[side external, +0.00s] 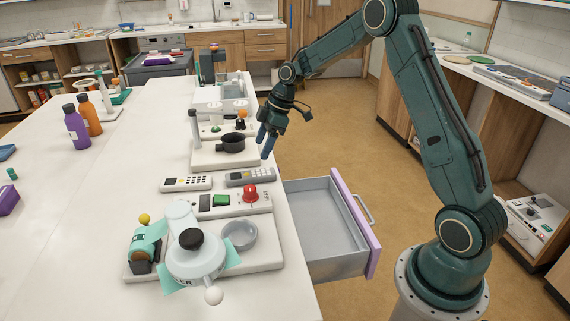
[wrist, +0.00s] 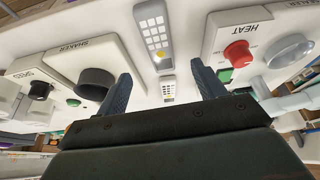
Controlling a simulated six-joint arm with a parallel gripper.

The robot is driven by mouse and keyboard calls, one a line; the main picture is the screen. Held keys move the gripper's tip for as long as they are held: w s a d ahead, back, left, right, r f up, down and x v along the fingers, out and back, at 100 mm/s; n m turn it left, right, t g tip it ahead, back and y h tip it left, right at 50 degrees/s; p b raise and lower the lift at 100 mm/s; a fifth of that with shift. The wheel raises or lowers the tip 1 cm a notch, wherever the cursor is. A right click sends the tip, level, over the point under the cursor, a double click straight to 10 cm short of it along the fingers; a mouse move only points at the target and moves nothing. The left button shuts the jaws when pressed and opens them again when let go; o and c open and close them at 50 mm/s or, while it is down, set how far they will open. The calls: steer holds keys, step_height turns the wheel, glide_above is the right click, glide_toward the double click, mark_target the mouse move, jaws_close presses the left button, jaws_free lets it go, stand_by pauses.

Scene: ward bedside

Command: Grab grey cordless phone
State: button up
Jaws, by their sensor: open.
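The grey cordless phone (side external: 250,177) lies on the white counter near its edge, above the open drawer. In the wrist view the grey phone (wrist: 153,33) shows at the top, with a light keypad and a yellow key. A whiter handset (side external: 185,183) lies just left of it; this handset also shows between my fingers in the wrist view (wrist: 168,91). My gripper (side external: 267,145) is above the counter edge, behind and a little right of the grey phone. My gripper's blue fingers stand apart in the wrist view (wrist: 161,72), with nothing held between them.
The shaker unit (side external: 215,156) with a black cup stands behind the phones, and the heat unit (side external: 262,203) with a red knob in front. An open drawer (side external: 318,225) sticks out below the counter edge. Orange (side external: 90,116) and purple (side external: 76,128) bottles stand far left.

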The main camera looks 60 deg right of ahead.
glide_above(251, 173)
steer(key=s+d, duration=0.2)
steer(key=shift+a+f, duration=0.2)
steer(key=shift+f, duration=1.9)
steer(key=shift+x, duration=2.55)
steer(key=shift+w, duration=0.15)
steer(key=shift+c, duration=0.4)
steer(key=c, duration=1)
